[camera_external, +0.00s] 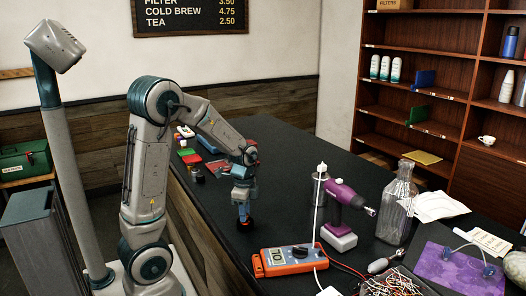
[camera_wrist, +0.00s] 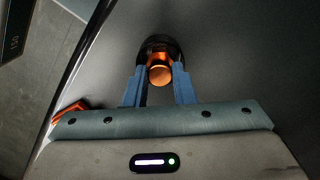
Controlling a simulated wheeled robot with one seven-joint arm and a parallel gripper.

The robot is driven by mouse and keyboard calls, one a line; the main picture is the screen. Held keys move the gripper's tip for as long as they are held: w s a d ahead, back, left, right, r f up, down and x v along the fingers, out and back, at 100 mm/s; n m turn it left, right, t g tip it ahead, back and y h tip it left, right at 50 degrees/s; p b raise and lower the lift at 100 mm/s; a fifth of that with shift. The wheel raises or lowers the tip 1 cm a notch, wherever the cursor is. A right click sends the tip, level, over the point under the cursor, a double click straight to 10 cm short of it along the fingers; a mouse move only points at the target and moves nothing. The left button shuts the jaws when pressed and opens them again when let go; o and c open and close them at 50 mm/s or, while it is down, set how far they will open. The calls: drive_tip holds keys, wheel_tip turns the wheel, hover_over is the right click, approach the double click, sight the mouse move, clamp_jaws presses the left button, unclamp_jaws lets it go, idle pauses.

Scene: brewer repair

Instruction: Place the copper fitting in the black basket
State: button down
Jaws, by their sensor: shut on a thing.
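The copper fitting (camera_wrist: 160,74) shows in the wrist view as a shiny orange round piece between the two blue fingers of my gripper (camera_wrist: 159,80). The gripper is shut on it. A dark rounded shape (camera_wrist: 158,43) sits at the fitting's far end; I cannot tell whether it is part of the fitting, its shadow or the black basket. In the external view my gripper (camera_external: 242,208) points down, low over the dark counter, with a small dark and reddish piece at its tips. I cannot make out a black basket for certain in either view.
On the counter (camera_external: 283,152), an orange multimeter (camera_external: 290,260), a purple drill (camera_external: 342,205) and a glass bottle (camera_external: 397,205) stand to the right of my gripper. Small coloured items, including a red one (camera_external: 207,145), lie farther back. The counter right around the gripper looks clear.

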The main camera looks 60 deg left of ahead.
drive_tip(key=shift+f, duration=0.1)
drive_tip(key=c, duration=1.6)
unclamp_jaws()
drive_tip(key=shift+f, duration=0.1)
drive_tip(key=o, duration=0.4)
wheel_tip(320, 180, up, 12)
drive_tip(key=s+d+f+n+t, duration=0.2)
drive_tip(key=s+d+n+t, duration=0.1)
drive_tip(key=s+d+n, duration=0.6)
drive_tip(key=s+d, duration=0.2)
drive_tip(key=d, duration=0.1)
drive_tip(key=shift+d, duration=0.25)
drive_tip(key=shift+f, duration=0.1)
